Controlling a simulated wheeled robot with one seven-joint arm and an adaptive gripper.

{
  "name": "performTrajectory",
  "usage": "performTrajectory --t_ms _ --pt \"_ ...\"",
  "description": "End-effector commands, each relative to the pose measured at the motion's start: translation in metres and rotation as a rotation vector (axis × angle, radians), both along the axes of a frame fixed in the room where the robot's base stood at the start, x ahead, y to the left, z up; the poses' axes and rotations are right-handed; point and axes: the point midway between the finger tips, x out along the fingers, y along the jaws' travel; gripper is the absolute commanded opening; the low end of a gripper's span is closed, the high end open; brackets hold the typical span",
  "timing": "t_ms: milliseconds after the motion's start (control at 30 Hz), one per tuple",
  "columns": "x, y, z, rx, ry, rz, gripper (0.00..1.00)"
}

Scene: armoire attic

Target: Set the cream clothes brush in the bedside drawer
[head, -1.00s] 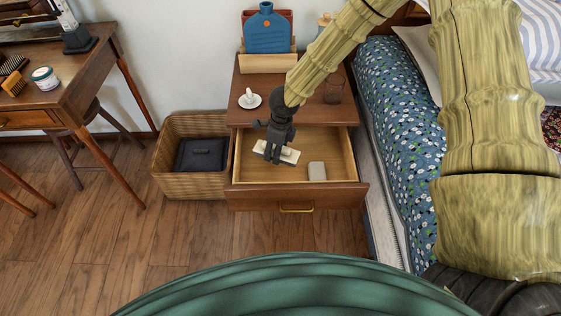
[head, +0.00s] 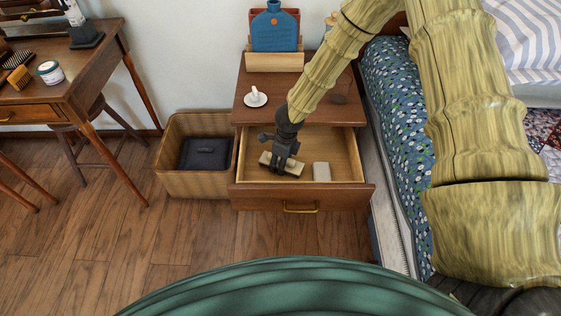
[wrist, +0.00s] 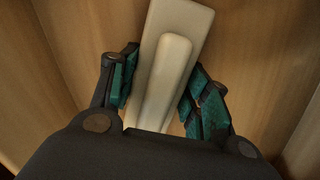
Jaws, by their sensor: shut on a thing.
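The cream clothes brush (wrist: 172,62) is between the two fingers of my gripper (wrist: 160,90) in the wrist view, with its raised handle strip facing the camera. In the head view my gripper (head: 283,163) is inside the open bedside drawer (head: 246,172), shut on the brush (head: 267,158), which lies at a slant. The drawer's wooden floor shows around the brush in the wrist view. I cannot tell whether the brush touches the floor. The gripper hides the middle of the brush in the head view.
A small pale grey block (head: 321,172) lies in the drawer right of the brush. A white cup on a saucer (head: 257,99) stands on the nightstand top. A wicker basket (head: 197,184) with a dark item stands left of the drawer, and the bed (head: 398,130) is at right.

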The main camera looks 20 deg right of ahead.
Motion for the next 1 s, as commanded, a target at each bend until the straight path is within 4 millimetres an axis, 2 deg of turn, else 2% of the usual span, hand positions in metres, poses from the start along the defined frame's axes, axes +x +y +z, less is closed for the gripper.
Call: performTrajectory --t_ms 33,67,167,567,767,1000 --pt "0.0 0.0 -0.002 0.0 0.0 0.0 0.21" --pt "0.0 0.0 -0.002 0.0 0.0 -0.001 0.51" --pt "0.0 0.0 -0.001 0.0 0.0 0.0 0.69" --pt "0.0 0.0 0.002 -0.001 -0.001 0.0 0.69" --pt "-0.001 -0.003 0.026 0.002 -0.001 -0.003 0.69" --pt "-0.005 -0.007 0.071 0.003 -0.002 -0.003 0.69"
